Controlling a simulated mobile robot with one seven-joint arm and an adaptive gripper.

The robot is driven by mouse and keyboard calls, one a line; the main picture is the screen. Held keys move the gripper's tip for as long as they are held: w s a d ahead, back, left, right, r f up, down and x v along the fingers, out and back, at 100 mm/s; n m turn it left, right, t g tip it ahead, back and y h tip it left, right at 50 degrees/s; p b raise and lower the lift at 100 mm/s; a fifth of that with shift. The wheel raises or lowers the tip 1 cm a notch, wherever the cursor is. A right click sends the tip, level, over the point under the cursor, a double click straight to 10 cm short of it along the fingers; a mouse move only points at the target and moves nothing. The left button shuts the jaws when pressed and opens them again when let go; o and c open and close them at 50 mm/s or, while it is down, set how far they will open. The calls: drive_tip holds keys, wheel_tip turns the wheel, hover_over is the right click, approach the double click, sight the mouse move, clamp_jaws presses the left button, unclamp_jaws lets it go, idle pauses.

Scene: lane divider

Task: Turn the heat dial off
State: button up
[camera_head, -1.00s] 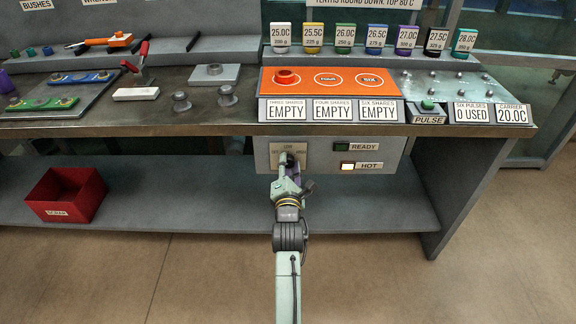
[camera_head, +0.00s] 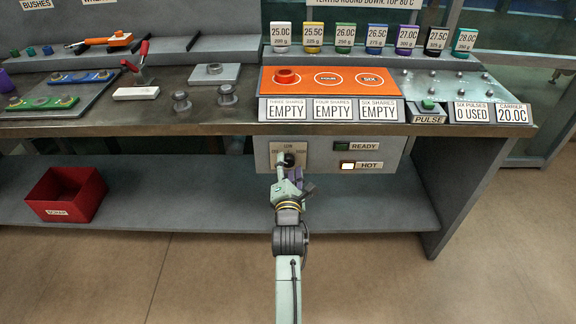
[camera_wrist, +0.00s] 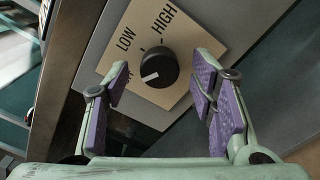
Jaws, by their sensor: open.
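The heat dial (camera_wrist: 158,68) is a round black knob on a beige plate (camera_wrist: 178,32) marked LOW and HIGH. Its white pointer line points to the lower left in the wrist view, towards a label partly hidden by the left finger. In the head view the dial (camera_head: 289,159) shows on the grey panel, with OFF at left, LOW above and HIGH at right. My gripper (camera_wrist: 162,78) is open, with purple-padded fingers to either side of the dial and clear of it. In the head view my gripper (camera_head: 287,180) is just in front of and below the dial.
Right of the dial, the HOT lamp (camera_head: 347,166) is lit and the READY lamp (camera_head: 341,143) looks dark green. The bench edge (camera_head: 200,129) overhangs above. A red bin (camera_head: 66,194) stands on the lower shelf at left. The floor in front is clear.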

drive_tip(key=s, duration=0.6)
drive_tip(key=shift+s, duration=0.25)
